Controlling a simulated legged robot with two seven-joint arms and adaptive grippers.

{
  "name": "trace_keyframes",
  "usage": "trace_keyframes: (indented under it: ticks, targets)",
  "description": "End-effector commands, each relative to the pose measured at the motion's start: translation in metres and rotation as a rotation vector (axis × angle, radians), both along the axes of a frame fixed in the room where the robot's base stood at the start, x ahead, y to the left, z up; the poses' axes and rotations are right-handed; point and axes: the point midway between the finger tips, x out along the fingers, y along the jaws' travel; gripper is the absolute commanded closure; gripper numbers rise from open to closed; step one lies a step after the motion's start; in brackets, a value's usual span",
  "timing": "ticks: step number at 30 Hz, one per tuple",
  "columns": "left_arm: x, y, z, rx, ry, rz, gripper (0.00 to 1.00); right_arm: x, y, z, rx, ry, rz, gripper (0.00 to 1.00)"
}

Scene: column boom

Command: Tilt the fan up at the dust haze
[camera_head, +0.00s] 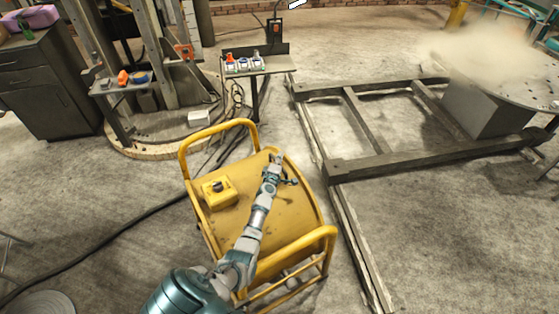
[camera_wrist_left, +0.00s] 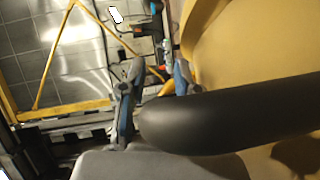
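The fan (camera_head: 245,215) is a yellow drum in a yellow tube frame, standing on the concrete floor in front of me. A yellow control box (camera_head: 219,192) with a dark knob sits on its top left. My left gripper (camera_head: 283,171) is over the drum's far right part. In the left wrist view, its grey-blue fingers (camera_wrist_left: 157,92) stand apart with nothing visible between them. A thick black bar (camera_wrist_left: 235,118) crosses close to them; I cannot tell whether it touches them. The dust haze (camera_head: 490,45) hangs at the upper right. My right gripper is not in view.
A perforated round metal table (camera_head: 525,85) stands under the haze. Dark floor beams (camera_head: 400,160) lie right of the fan. A small tool stand (camera_head: 258,66) and a machine column stand behind it. A black cable (camera_head: 110,237) runs along the floor at left.

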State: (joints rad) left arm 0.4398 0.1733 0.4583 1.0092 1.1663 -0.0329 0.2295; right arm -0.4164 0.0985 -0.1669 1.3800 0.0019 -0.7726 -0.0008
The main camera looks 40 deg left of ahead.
Motion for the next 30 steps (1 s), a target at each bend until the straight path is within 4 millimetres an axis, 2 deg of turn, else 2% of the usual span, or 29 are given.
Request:
trace_keyframes:
  ticks: [5,6,9,10,17,20,26,30]
  targets:
    - [0.000,0.001,0.001,0.000,0.000,0.001,0.68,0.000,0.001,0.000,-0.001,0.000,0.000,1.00]
    - [0.000,0.001,0.001,0.000,0.000,0.001,0.73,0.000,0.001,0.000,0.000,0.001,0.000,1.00]
    - [0.000,0.001,0.000,0.000,0.000,0.001,0.98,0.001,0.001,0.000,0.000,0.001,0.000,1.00]
    - [0.000,0.001,0.000,0.000,0.000,0.001,1.00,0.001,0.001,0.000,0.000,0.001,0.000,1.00]
    - [-0.001,0.002,-0.001,-0.001,0.000,0.001,1.00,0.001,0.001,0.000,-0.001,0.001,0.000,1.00]
    - [-0.007,0.004,-0.001,-0.004,-0.011,0.003,1.00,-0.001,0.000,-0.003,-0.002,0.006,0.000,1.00]
    - [-0.046,0.018,0.009,-0.037,-0.108,0.005,1.00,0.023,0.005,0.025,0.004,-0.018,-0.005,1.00]
    - [-0.071,0.026,0.016,-0.063,-0.172,0.003,1.00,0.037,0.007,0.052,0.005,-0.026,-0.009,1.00]
